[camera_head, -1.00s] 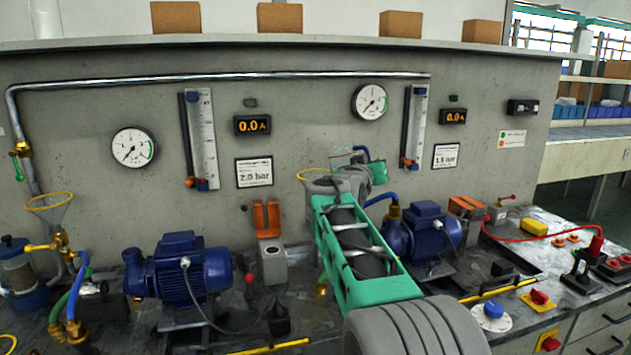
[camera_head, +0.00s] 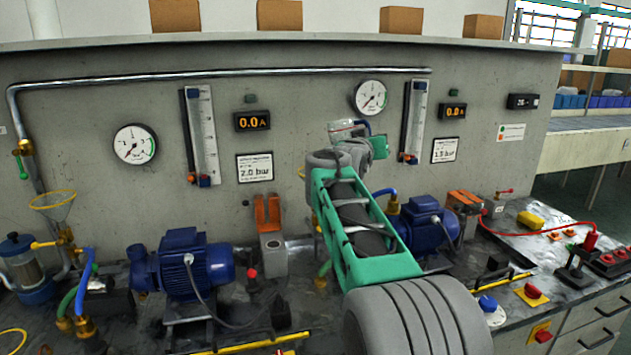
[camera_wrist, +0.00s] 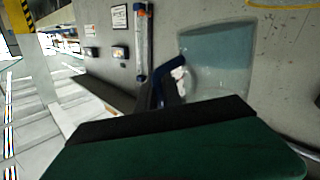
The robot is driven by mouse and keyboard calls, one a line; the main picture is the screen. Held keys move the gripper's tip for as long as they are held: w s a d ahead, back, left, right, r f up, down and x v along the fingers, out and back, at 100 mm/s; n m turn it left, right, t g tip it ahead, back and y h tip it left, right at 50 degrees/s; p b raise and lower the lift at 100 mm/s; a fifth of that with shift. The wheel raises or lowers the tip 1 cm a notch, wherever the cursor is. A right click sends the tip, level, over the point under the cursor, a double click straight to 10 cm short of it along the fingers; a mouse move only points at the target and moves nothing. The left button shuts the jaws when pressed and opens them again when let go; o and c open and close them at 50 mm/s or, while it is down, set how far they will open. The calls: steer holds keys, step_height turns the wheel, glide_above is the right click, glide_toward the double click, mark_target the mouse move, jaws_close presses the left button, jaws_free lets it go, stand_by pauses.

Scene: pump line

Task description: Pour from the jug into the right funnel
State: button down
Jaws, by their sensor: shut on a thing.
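My gripper (camera_head: 364,139) is shut on the handle of the jug (camera_head: 343,129), in front of the grey panel. In the wrist view the jug (camera_wrist: 218,72) is clear and pale blue, with a blue handle (camera_wrist: 166,72) behind my dark green gripper part. Its tilt and contents are hard to tell. The right funnel's yellow rim (camera_wrist: 282,4) shows at the top right of the wrist view, apart from the jug. In the head view my arm hides most of that funnel. The left funnel (camera_head: 52,199) stands at the far left.
A blue pump (camera_head: 185,262) stands left of my arm, and a second blue pump (camera_head: 424,225) stands right of it, partly hidden. The right gauge (camera_head: 370,97) and flow tube (camera_head: 414,122) are on the panel close to the jug. A red cable (camera_head: 540,232) crosses the bench at right.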

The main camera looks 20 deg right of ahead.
steer(key=m+b, duration=0.3)
steer(key=b, duration=0.1)
stand_by(0.7)
